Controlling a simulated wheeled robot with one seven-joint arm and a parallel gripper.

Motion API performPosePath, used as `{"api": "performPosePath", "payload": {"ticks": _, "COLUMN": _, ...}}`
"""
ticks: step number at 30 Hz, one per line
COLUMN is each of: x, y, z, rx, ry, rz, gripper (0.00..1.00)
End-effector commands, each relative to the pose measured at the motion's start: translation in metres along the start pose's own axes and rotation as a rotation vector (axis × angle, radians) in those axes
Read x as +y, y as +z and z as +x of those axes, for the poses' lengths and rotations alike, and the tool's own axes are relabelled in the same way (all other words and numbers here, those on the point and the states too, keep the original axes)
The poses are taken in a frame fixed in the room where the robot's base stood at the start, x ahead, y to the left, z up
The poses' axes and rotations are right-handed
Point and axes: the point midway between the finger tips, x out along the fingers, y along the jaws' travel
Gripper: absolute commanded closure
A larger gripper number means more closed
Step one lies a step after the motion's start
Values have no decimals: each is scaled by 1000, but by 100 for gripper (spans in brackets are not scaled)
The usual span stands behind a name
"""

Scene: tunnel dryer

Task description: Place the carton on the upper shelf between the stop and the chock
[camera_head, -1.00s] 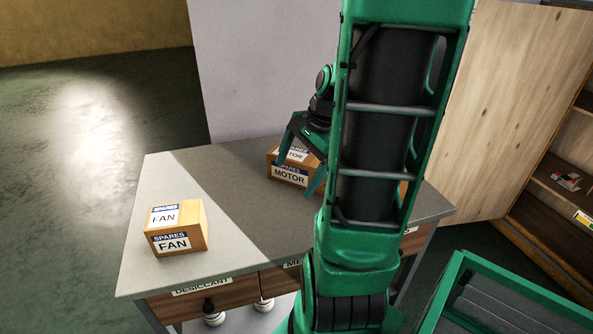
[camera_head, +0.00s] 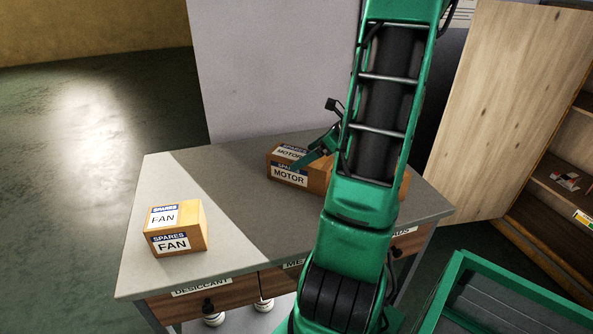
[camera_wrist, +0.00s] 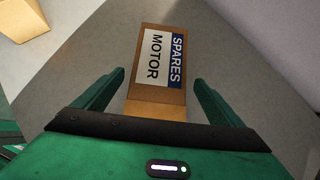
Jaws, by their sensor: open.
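A brown carton labelled SPARES MOTOR (camera_head: 289,177) sits on the grey table, partly hidden behind my arm. A second carton, labelled SPARES FAN (camera_head: 173,243), sits at the table's left. My gripper (camera_head: 318,160) is at the motor carton in the head view, partly hidden by the arm. In the wrist view my gripper (camera_wrist: 158,92) is open, with its fingers on either side of the motor carton (camera_wrist: 160,62); I cannot tell whether they touch it. The upper shelf's stop and chock cannot be made out.
The table (camera_head: 150,190) has clear room at its left back and drawers along its front. A wooden cabinet with an open door (camera_head: 505,110) stands at right, with small items on a shelf (camera_head: 570,195). A green-framed bin (camera_head: 500,300) is at lower right.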

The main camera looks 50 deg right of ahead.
Motion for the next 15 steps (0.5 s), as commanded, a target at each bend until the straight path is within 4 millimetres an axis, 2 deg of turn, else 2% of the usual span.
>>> {"api": "performPosePath", "payload": {"ticks": 3, "x": 1, "y": 0, "z": 13, "rx": 0, "ry": 2, "rz": -1, "gripper": 9}}
{"api": "performPosePath", "payload": {"ticks": 8, "x": 1, "y": 0, "z": 21, "rx": 1, "ry": 1, "rz": -2, "gripper": 9}}
{"api": "performPosePath", "payload": {"ticks": 15, "x": 2, "y": 5, "z": 53, "rx": 1, "ry": 4, "rz": -2, "gripper": 9}}
